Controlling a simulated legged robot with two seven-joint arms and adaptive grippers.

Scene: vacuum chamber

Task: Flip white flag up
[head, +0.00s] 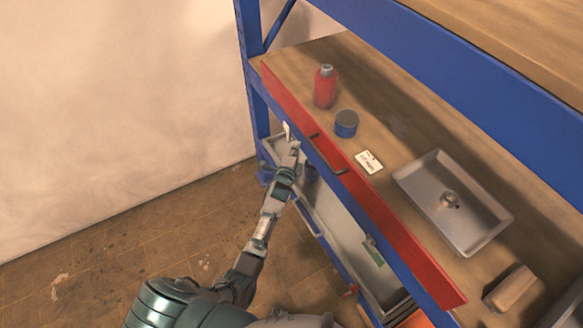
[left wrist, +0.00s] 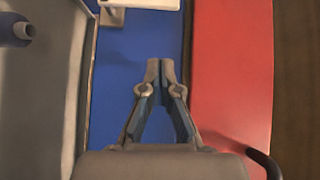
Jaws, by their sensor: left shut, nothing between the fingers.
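The white flag (head: 286,130) is a small white piece at the far left end of the blue shelf beam, beside the red drawer front. In the left wrist view, a white piece (left wrist: 150,4), which looks like the flag, is cut off by the top edge, ahead of the fingertips. My left gripper (head: 294,151) is just below the flag in the head view. In the left wrist view its fingertips (left wrist: 161,70) are together and empty, over the blue beam, apart from the white piece. My right gripper is out of view.
The red drawer front (head: 390,230) has a dark handle (head: 326,155) close to my left gripper. On the wooden shelf stand a red bottle (head: 325,88), a blue can (head: 346,124), a label card (head: 368,162) and a metal tray (head: 420,181). A grey lower tray (head: 335,225) lies below.

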